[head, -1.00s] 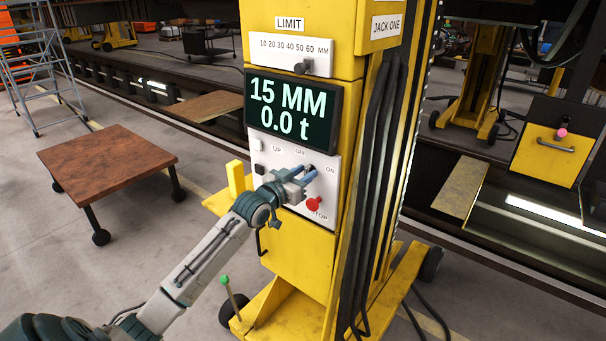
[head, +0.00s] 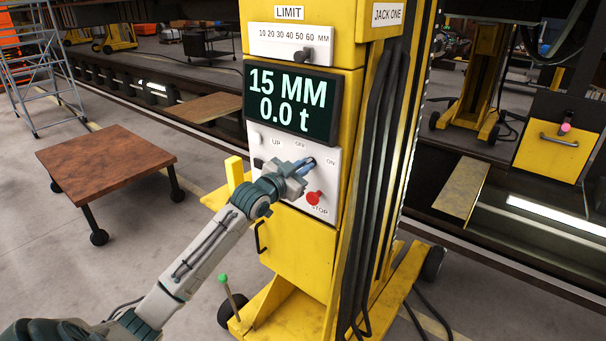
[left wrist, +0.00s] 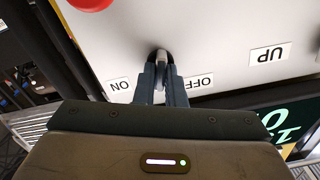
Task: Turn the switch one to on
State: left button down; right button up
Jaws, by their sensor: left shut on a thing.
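The switch (left wrist: 161,58) is a small grey lever with a dark base on the white panel (left wrist: 225,30) of the yellow jack labelled JACK ONE. In the left wrist view it stands between the ON label (left wrist: 120,86) and the OFF label (left wrist: 199,82). My left gripper (left wrist: 162,80) has its two fingers shut on the lever, one on each side. In the head view the left gripper (head: 304,165) is at the panel, below the OFF label and left of ON, and hides most of the switch. My right gripper is not in view.
A red STOP button (head: 314,198) sits just below the gripper. The display (head: 291,105) reads 15 MM and 0.0 t. Above it is the LIMIT slider (head: 300,56). A brown-topped wheeled table (head: 105,160) stands on the left, with open floor around it.

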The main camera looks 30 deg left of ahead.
pick_arm(q)
jog(key=m+b, duration=0.4)
jog(key=m, duration=0.3)
jog(key=shift+d+f+m, duration=0.1)
jog(key=shift+f+m, duration=0.05)
jog(key=shift+m, duration=0.55)
jog(key=c, duration=1.5)
grip_release()
jog(key=shift+s, duration=0.1)
jog(key=s+b, duration=0.5)
jog(key=s, duration=0.5)
jog(key=shift+s+a, duration=0.25)
jog(key=shift+a, duration=0.15)
